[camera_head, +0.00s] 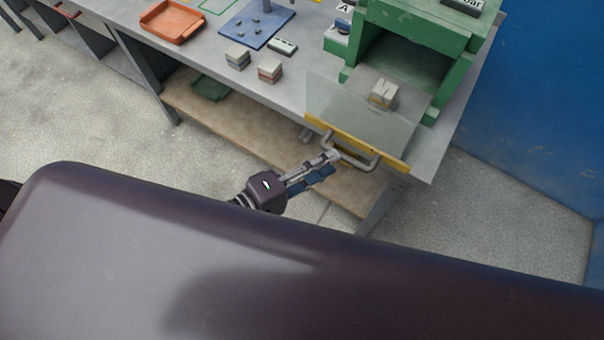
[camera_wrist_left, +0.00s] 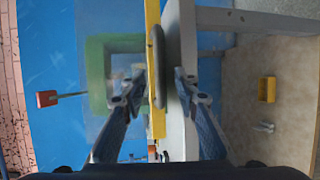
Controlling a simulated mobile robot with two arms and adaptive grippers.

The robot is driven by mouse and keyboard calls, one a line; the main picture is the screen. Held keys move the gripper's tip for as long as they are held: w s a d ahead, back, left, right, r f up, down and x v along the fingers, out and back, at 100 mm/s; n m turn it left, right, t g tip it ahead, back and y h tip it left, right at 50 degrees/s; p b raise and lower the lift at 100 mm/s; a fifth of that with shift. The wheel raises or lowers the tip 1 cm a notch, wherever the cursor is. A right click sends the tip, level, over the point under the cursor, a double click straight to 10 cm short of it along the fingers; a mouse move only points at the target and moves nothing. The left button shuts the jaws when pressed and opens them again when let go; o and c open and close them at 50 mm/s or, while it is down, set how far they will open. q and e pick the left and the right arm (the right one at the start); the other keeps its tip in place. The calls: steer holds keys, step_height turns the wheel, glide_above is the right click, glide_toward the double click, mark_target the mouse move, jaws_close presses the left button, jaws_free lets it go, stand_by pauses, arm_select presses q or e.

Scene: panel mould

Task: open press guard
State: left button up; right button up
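The green press (camera_head: 455,55) stands on the right end of the bench. Its clear guard panel (camera_head: 345,105) reaches out in front of it, with a yellow bar (camera_head: 390,151) along the front edge and a grey bent handle (camera_head: 358,163) on that bar. A pale block (camera_head: 384,93) shows at the press mouth. My left gripper (camera_head: 334,157) is at the left end of the handle. In the left wrist view its fingers (camera_wrist_left: 160,84) are apart, one on each side of the handle (camera_wrist_left: 158,65); I cannot tell whether they touch it. My right gripper is in neither view.
The bench (camera_head: 300,75) carries an orange tray (camera_head: 173,21), a blue plate (camera_head: 256,29) and two small blocks (camera_head: 238,57) left of the press. A lower wooden shelf (camera_head: 225,117) lies below. A blue wall (camera_head: 545,90) rises at the right.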

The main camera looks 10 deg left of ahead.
arm_select(q)
steer(key=v, duration=0.6)
steer(key=shift+s+a, duration=0.25)
steer(key=shift+s, duration=0.05)
stand_by(0.3)
steer(key=a+f+m+g+y, duration=0.1)
steer(key=a+f+m+y, duration=0.3)
steer(key=f, duration=0.8)
steer(key=s+a+f+m+g+y, duration=0.1)
steer(key=a+f+g, duration=0.1)
steer(key=a+f, duration=0.7)
steer(key=a+f+m+g+y, duration=0.1)
steer(key=a+f+m+y, duration=0.2)
steer(key=f, duration=1.1)
steer(key=s+f+m+g+y, duration=0.1)
steer(key=s+f+m+g, duration=0.1)
steer(key=s+f, duration=0.6)
steer(key=s+f+m+g+y+b, duration=0.1)
steer(key=s+f+m+g, duration=0.2)
steer(key=s+f, duration=0.6)
steer(key=s+g, duration=0.2)
steer(key=s, duration=0.5)
steer(key=shift+d, duration=0.35)
